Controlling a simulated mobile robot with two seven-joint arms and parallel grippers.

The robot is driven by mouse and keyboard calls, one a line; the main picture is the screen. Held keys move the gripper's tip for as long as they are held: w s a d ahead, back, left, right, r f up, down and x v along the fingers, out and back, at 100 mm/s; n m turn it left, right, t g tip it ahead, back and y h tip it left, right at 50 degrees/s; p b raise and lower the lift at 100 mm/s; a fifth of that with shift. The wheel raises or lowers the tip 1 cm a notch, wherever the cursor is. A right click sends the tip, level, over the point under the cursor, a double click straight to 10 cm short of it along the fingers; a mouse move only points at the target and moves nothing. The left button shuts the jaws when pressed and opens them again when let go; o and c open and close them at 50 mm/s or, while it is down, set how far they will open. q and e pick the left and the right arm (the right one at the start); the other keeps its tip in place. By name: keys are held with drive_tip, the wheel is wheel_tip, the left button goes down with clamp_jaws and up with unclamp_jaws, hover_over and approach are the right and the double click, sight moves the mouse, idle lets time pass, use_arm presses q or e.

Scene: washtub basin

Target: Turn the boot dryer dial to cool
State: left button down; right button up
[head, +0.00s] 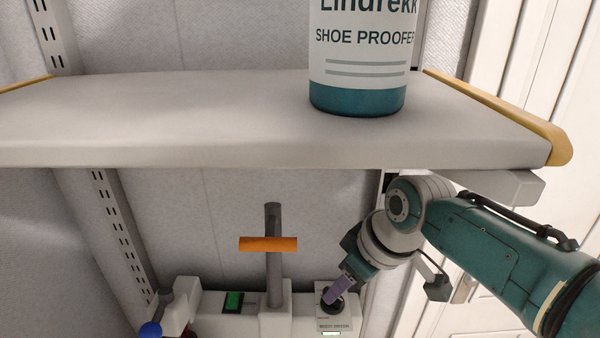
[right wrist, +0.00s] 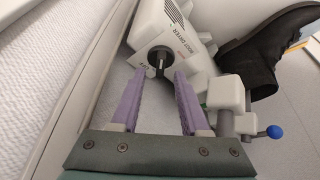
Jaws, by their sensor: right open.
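The boot dryer (head: 245,325) is a white unit at the bottom of the head view, and its "BOOT DRYER" panel shows larger in the right wrist view (right wrist: 185,30). Its dial (right wrist: 159,62) is a round black knob with a pale pointer bar. The dial's scale is too small to read. My right gripper (right wrist: 157,74) is open, its two purple fingers pointing at the panel with the dial between their tips. I cannot tell whether the fingers touch it. In the head view my right gripper (head: 337,290) partly covers the dial. My left gripper is out of view.
A thick shelf (head: 200,120) with a shoe proofer bottle (head: 358,60) overhangs the dryer. A grey post with an orange crossbar (head: 268,244) rises left of the panel. The wrist view shows a black boot (right wrist: 265,50).

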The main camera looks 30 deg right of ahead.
use_arm(q)
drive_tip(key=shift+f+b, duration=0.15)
drive_tip(key=shift+b, duration=0.35)
use_arm(e)
drive_tip(key=s+d, duration=0.2)
drive_tip(key=s, duration=0.9)
drive_tip(key=shift+s+d+r, duration=0.15)
drive_tip(key=shift+s+d, duration=0.25)
